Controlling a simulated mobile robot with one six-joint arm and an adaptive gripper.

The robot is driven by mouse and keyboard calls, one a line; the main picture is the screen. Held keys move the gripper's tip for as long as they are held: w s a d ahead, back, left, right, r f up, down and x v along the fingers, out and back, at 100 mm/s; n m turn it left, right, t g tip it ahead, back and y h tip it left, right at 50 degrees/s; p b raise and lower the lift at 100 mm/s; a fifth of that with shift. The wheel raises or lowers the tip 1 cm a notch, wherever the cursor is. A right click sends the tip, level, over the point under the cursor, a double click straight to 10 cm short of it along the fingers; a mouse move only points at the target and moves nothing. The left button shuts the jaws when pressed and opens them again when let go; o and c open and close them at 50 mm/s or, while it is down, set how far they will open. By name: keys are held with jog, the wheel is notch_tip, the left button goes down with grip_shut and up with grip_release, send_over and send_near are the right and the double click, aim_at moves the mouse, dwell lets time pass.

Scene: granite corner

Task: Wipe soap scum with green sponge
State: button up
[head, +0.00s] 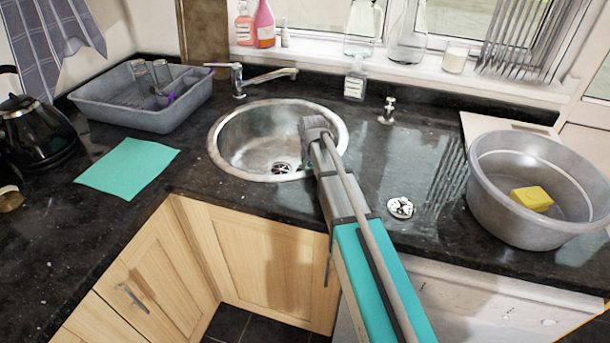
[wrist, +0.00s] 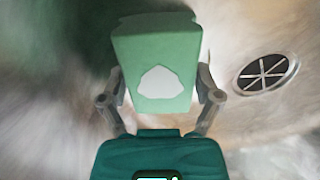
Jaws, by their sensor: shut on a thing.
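The green sponge (wrist: 155,50) is in the middle of the wrist view. My gripper (wrist: 160,80) is shut on it, with a finger at each side. A pale patch (wrist: 161,84) shows on the sponge face; I cannot tell what it is. In the head view my arm reaches into the round steel sink (head: 235,140), and the arm mostly hides the gripper and sponge. The sink drain (wrist: 266,74) is to the right of the sponge in the wrist view. The sink surface there is whitish and blurred, so soap scum cannot be told apart. Contact with the sink is unclear.
A grey basin (head: 485,195) with a yellow sponge (head: 532,198) stands right. A drain strainer (head: 400,208) lies on the counter. A tap (head: 240,82) is behind the sink. Left are a turquoise cloth (head: 128,167), grey tub (head: 120,112) with glasses, and black kettle (head: 35,140).

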jog(key=shift+s+d+f, duration=0.1)
jog(key=shift+s+d, duration=0.15)
jog(key=shift+d, duration=0.2)
jog(key=shift+w+d, duration=0.25)
jog(key=shift+w, duration=0.2)
jog(key=shift+w+d, duration=0.2)
jog(key=shift+w, duration=0.25)
jog(key=shift+w+a, duration=0.15)
jog(key=shift+a, duration=0.1)
jog(key=shift+w+a, duration=0.35)
jog(key=shift+a, duration=0.5)
jog(key=shift+w+a, duration=0.3)
jog(key=shift+a, duration=0.55)
jog(key=shift+a, duration=0.1)
jog(key=shift+w+a, duration=0.4)
jog(key=shift+a, duration=0.45)
jog(key=shift+w+a, duration=0.35)
jog(key=shift+a, duration=0.45)
